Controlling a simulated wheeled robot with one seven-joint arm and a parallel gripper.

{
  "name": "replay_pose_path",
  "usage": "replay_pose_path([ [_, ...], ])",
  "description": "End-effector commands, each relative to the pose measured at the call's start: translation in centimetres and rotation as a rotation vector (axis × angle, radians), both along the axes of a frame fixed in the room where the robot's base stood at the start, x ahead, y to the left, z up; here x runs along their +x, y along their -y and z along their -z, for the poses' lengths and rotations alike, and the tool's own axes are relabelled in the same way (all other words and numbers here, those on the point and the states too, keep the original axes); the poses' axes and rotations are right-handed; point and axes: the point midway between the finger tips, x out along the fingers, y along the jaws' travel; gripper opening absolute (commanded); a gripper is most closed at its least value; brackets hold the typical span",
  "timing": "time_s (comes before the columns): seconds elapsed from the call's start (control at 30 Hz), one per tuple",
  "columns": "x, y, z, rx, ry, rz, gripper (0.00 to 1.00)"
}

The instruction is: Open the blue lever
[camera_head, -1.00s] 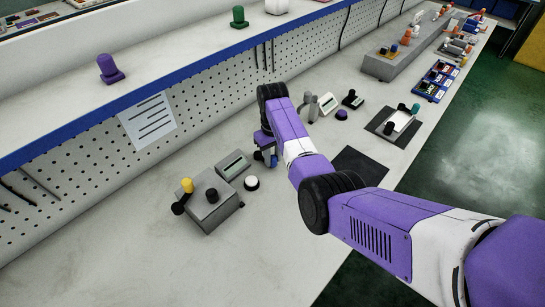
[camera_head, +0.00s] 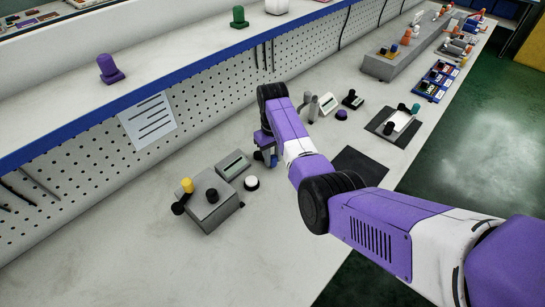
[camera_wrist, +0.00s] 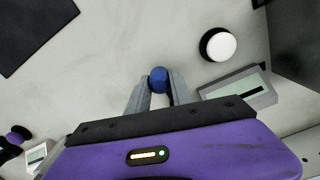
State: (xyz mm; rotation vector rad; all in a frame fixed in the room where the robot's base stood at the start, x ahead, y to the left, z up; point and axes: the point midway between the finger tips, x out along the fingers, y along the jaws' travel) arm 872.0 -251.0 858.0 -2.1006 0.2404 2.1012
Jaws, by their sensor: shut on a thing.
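The blue lever shows as a round blue knob (camera_wrist: 159,79) in the wrist view. It sits between the two grey fingertips of my gripper (camera_wrist: 157,88), which is shut on it. In the head view the blue knob (camera_head: 273,160) shows just below my gripper (camera_head: 266,150). The lever's shaft and base are mostly hidden by my gripper, so its angle cannot be told.
A small grey display box (camera_head: 233,165) and a white round button (camera_head: 251,183) stand close by. A grey box with a yellow knob (camera_head: 187,185) stands to the left. A dark mat (camera_head: 360,165) lies to the right. The bench front is clear.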

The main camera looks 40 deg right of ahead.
Motion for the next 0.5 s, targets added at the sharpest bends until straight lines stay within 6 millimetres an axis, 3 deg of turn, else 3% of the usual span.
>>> replay_pose_path([
  [0.5, 0.11, 0.72, -0.04, 0.000, 0.001, -0.087, 0.00],
])
